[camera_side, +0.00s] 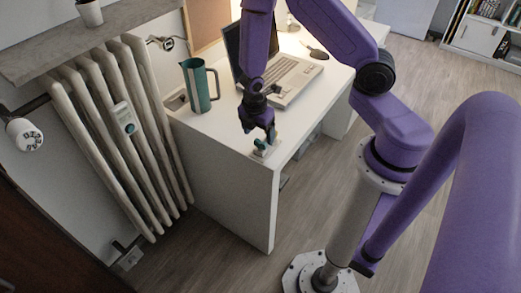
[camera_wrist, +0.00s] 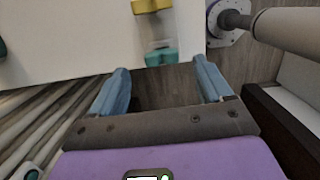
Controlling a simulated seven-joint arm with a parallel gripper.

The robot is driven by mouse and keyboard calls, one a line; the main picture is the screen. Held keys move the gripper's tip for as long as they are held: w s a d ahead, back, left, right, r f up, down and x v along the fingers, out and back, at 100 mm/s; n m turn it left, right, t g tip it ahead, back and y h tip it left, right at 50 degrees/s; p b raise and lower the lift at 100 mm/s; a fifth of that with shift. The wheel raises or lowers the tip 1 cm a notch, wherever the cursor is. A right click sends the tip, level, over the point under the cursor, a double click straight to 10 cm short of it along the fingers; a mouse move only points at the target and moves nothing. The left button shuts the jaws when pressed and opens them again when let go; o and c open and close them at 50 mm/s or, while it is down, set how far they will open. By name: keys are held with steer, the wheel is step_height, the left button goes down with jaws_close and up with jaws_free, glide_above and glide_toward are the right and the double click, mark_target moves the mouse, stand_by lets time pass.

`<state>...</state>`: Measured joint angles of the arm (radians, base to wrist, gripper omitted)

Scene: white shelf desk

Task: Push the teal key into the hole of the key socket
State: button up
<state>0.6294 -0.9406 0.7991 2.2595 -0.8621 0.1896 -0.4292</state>
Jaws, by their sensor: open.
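The teal key (camera_side: 260,143) shows small at the near corner of the white desk, just below my gripper (camera_side: 257,131). A pale key socket (camera_side: 266,151) is beside and under it; the hole cannot be made out. In the wrist view the teal piece (camera_wrist: 161,56) is at the desk edge, ahead of and between my two blue fingers. My gripper is open, with nothing held between the fingers. I cannot tell from these views how far the key is in the socket, or whether a fingertip touches it.
On the white desk (camera_side: 222,140) stand a teal pitcher (camera_side: 197,86) and an old computer keyboard (camera_side: 283,81). A yellow piece (camera_wrist: 152,5) shows at the top of the wrist view. A radiator (camera_side: 118,130) stands left of the desk. The desktop between pitcher and gripper is clear.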

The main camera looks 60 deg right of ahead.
mark_target(260, 141)
steer(key=shift+s+d+f, duration=0.1)
steer(key=shift+d+f, duration=0.1)
steer(key=shift+f, duration=1.05)
steer(key=shift+d+f, duration=0.15)
steer(key=shift+f, duration=1.05)
steer(key=shift+c, duration=0.4)
steer(key=c, duration=1)
